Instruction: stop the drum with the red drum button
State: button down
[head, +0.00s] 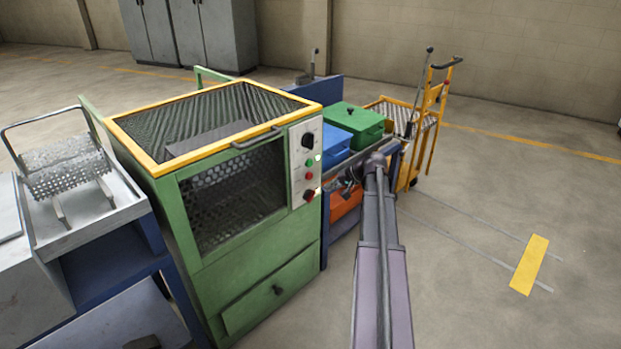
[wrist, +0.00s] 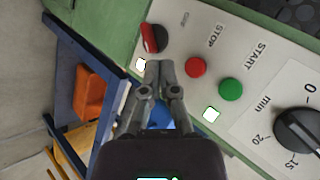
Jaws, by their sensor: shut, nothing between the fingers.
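The green machine with a yellow-framed top (head: 180,225) stands in the head view, with a perforated drum (head: 235,195) behind its front mesh. Its pale control panel (head: 297,170) carries a red button (head: 309,176), which shows large in the wrist view (wrist: 195,67) beside the word STOP. The green button (wrist: 230,89) sits beside it by START. My gripper (wrist: 160,66) is shut and empty, its tips in front of the panel just left of the red button in the wrist view. I cannot tell whether they touch the panel. In the head view my arm partly hides the gripper.
A red-and-black rotary switch (wrist: 153,39) lies close to the fingertips. A black timer knob (wrist: 297,130) is at the panel's other end. Two small lamps on the panel glow. Blue (head: 338,137) and green bins (head: 353,122) and a yellow trolley (head: 436,110) stand behind my arm.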

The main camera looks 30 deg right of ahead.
aim_at(310, 180)
jog(key=shift+w+a, duration=0.2)
jog(key=shift+w, duration=0.7)
jog(key=shift+w+a, duration=0.2)
jog(key=shift+w, duration=0.75)
jog(key=shift+w+a, duration=0.2)
jog(key=shift+w, duration=0.7)
jog(key=shift+w+a, duration=0.15)
jog(key=shift+w, duration=0.8)
dwell(0.5)
jog(key=shift+s, duration=0.95)
jog(key=shift+s+d, duration=0.1)
jog(key=shift+d, duration=0.1)
jog(key=shift+s+d, duration=0.25)
jog(key=shift+s, duration=0.95)
jog(key=shift+s+d, duration=0.25)
jog(key=shift+s, duration=0.9)
